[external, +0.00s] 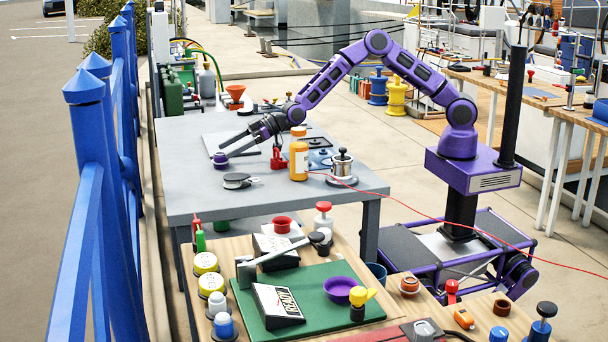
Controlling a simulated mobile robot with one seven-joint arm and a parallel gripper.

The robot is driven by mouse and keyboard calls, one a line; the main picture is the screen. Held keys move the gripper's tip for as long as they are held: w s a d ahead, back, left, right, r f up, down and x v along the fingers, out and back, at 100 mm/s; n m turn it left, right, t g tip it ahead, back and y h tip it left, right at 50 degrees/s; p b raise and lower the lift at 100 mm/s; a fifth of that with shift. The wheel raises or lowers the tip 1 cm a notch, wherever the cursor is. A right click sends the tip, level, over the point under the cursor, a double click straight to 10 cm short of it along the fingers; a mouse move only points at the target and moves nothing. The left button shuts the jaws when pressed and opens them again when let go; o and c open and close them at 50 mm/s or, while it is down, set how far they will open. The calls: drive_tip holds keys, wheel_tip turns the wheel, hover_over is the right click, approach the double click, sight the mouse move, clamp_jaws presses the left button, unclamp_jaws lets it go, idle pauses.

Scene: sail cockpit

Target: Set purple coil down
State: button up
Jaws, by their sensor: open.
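The purple coil (220,160) is a small round purple piece at the far left part of the grey table (170,190). It looks to rest on the tabletop, just at the fingertips of my gripper. My gripper (229,149) reaches left and low over the table, with its dark fingers apart. The coil is at or between the fingertips; at this size I cannot tell whether they touch it.
On the grey table, a black-and-white round piece (238,181), an orange bottle (299,155), a red piece (278,158) and a metal winch-like piece (342,164) stand near my arm. A blue fence (105,150) runs along the left. The table's front left is clear.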

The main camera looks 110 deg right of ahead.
drive_tip(key=v, duration=0.8)
drive_tip(key=shift+s+r+p, duration=0.2)
drive_tip(key=shift+s+p, duration=0.1)
